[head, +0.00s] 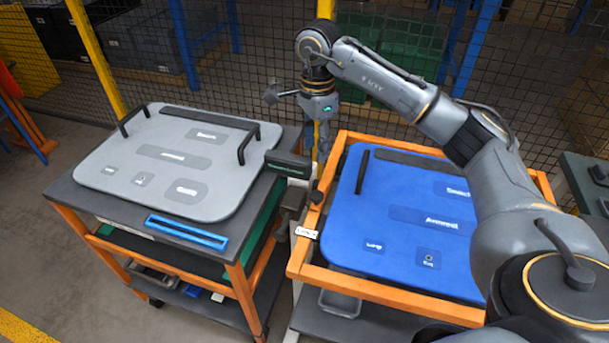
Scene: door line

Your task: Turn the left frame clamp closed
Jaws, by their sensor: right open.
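The blue door panel (395,215) lies in an orange frame (385,290) on the right-hand stand. A small dark clamp piece (317,193) sits on the frame's left rail; it appears to be the left frame clamp, and I cannot tell how far it is turned. My right arm reaches in from the right across the blue panel. My right gripper (320,143) points down beyond the frame's far left corner, open, above and apart from the clamp. Its fingertips are small and partly hard to make out. My left gripper is not in view.
A grey panel (180,160) with two black handles lies on the left cart, with a blue bar (187,232) at its front edge. A dark block (288,165) stands between cart and frame. A mesh fence (270,50) closes off the back. Floor is free at left.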

